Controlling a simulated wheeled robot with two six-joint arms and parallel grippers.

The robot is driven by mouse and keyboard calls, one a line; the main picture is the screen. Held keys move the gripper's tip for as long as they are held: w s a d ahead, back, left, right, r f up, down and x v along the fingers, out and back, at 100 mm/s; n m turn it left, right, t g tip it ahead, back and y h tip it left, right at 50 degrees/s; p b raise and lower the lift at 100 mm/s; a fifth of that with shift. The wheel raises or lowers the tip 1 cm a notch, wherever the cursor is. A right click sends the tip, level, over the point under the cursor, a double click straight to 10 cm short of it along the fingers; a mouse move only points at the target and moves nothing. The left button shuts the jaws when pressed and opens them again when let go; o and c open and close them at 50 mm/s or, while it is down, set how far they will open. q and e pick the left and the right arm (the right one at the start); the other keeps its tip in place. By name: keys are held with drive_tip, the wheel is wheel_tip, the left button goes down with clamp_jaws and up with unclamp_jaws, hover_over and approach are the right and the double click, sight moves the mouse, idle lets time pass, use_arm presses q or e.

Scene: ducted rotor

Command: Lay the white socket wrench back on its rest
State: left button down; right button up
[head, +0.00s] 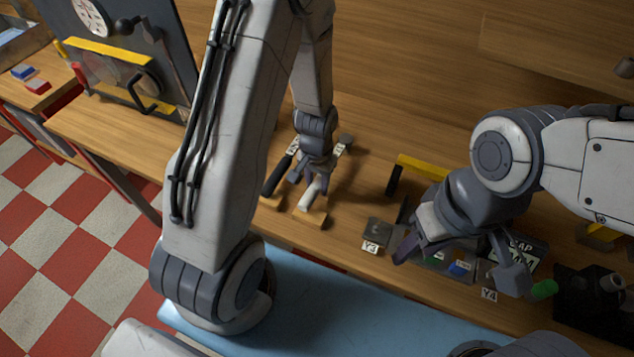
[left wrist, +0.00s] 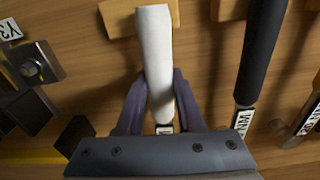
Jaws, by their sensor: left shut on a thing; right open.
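My left gripper (head: 311,181) is shut on the white socket wrench (head: 313,193), low over the wooden bench. In the left wrist view the white handle (left wrist: 154,45) lies between the two dark fingers (left wrist: 160,101) and points to the top of the picture. Its end overlaps a wooden rest block (left wrist: 120,17); I cannot tell whether it touches the block. My right gripper (head: 460,264) is open and empty, over the front of the bench to the right.
A black-handled tool (head: 277,177) lies close beside the white wrench, with its label by it in the left wrist view (left wrist: 241,122). A yellow bar (head: 423,167) stands to the right. Labels Y3 (head: 370,246) and Y4 (head: 489,295) mark the front edge.

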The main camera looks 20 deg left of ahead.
use_arm(q)
drive_tip(key=shift+f+b, duration=0.3)
drive_tip(key=shift+f, duration=0.15)
idle(0.3)
drive_tip(key=shift+c, duration=2.3)
unclamp_jaws()
wheel_tip(320, 180, up, 11)
drive_tip(key=shift+s+f, duration=0.15)
drive_tip(key=s+d+r+m, duration=0.3)
drive_tip(key=s+d+r, duration=0.2)
drive_tip(key=s, duration=0.4)
drive_tip(key=s+d+r+m+h, duration=0.1)
drive_tip(key=s+d+r+m, duration=0.2)
drive_tip(key=s+d+r, duration=0.2)
drive_tip(key=s+d, duration=0.3)
drive_tip(key=shift+s+d+r, duration=0.2)
drive_tip(key=shift+s+r, duration=0.15)
